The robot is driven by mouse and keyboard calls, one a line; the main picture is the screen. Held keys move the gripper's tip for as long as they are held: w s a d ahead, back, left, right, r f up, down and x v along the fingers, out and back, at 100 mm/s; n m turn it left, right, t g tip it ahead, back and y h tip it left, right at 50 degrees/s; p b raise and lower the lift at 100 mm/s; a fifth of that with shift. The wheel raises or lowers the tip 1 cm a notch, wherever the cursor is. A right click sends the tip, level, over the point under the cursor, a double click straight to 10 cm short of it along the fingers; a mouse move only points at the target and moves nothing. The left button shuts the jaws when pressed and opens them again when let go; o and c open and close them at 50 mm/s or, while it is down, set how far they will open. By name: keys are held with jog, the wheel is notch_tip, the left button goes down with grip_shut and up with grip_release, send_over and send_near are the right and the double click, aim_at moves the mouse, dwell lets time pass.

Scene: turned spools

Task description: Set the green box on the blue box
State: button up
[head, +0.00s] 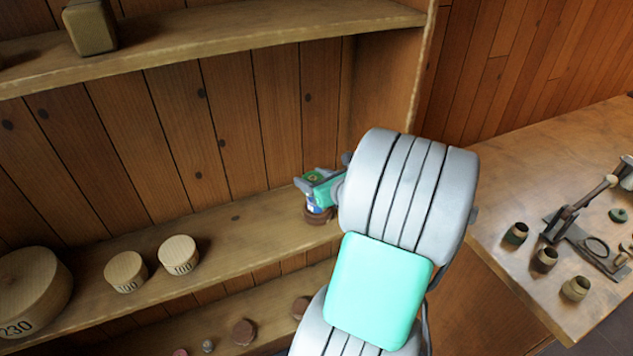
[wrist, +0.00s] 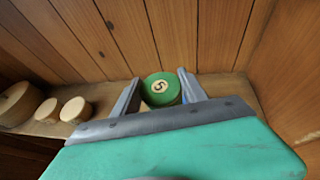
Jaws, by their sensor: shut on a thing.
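The green box (wrist: 161,90) is round, with a pale disc and a dark number on its top. My gripper (wrist: 159,78) is shut on it, one finger on each side. In the head view the green box (head: 314,177) is small and partly covered by my gripper (head: 320,178), over the right end of the middle shelf. The blue box (head: 312,206) shows as a blue and white patch just under it. A brown round piece (head: 320,216) is below the blue, at the shelf. Whether green and blue touch is too small to tell.
The middle shelf (head: 215,235) also holds two pale round boxes (head: 125,272) (head: 179,255) and a larger one (head: 30,290) further left. The shelf's side wall (head: 385,85) is close on the right. A workbench (head: 520,165) with small pots stands right.

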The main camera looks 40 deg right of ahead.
jog(key=w+d+f, duration=0.4)
jog(key=f, duration=0.1)
jog(key=w+d+f, duration=0.2)
jog(key=d+f, duration=0.1)
jog(key=shift+w+p, duration=0.2)
jog(key=shift+p, duration=0.2)
notch_tip(320, 180, down, 3)
jog(key=shift+d+f+p, duration=0.1)
jog(key=shift+d+p, duration=0.05)
jog(key=shift+p, duration=0.3)
jog(key=o, duration=1.3)
jog(key=shift+f, duration=0.1)
jog(key=shift+o, duration=0.2)
